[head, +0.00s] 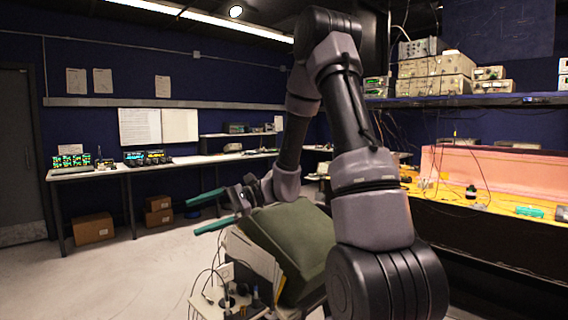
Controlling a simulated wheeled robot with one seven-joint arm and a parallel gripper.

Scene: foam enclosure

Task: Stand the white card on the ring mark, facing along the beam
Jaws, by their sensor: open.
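My gripper (193,217) is at the left end of my arm. Its two teal fingers point left, spread apart, with nothing between them. It is in front of an olive-green padded object (292,240), away from the bench on the right. The pink foam enclosure (500,172) stands on that bench (490,236) under warm light. I cannot make out the white card, the ring mark or the beam; my arm hides part of the bench.
A small dark bottle (471,192) and a teal item (530,211) sit on the right bench. A white equipment box with cables (230,300) is below my gripper. A long table (110,172) lines the back left.

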